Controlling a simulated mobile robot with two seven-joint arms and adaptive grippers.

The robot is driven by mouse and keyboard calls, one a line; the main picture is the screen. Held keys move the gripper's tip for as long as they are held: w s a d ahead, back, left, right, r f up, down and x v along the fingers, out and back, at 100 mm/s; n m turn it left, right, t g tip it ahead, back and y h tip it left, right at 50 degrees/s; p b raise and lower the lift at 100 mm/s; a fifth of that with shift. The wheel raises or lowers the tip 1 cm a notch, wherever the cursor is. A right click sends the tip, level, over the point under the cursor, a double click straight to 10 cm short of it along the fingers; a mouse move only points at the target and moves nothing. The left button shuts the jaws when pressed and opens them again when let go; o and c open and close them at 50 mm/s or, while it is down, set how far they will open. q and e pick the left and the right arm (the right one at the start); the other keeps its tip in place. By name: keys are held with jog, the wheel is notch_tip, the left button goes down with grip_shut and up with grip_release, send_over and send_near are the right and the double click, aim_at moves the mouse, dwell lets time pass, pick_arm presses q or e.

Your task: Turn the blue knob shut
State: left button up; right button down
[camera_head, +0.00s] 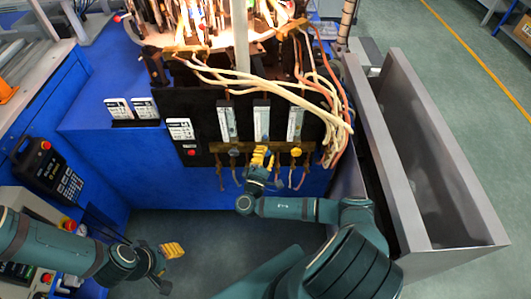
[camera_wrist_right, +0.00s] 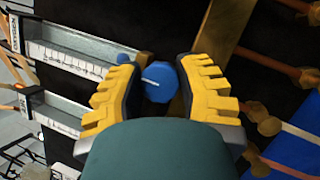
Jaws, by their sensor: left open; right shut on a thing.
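The blue knob (camera_wrist_right: 159,82) shows in the right wrist view, a round blue face with a short white line across it. It sits between the yellow fingers of my right gripper (camera_wrist_right: 161,88), which is shut on it. In the head view my right gripper (camera_head: 262,157) is at the brass bar below the middle flow meter (camera_head: 261,121), and it hides the knob there. My left gripper (camera_head: 172,251) is open and empty, low at the left over the floor, well away from the panel.
Pale hoses (camera_head: 280,92) hang above. A grey metal trough (camera_head: 430,170) stands to the right. A glowing area (camera_head: 205,30) is at the top.

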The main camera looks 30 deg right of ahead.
jog(key=c, duration=0.6)
grip_release()
jog(key=shift+a, duration=0.1)
jog(key=v, duration=0.7)
jog(key=shift+s, duration=0.2)
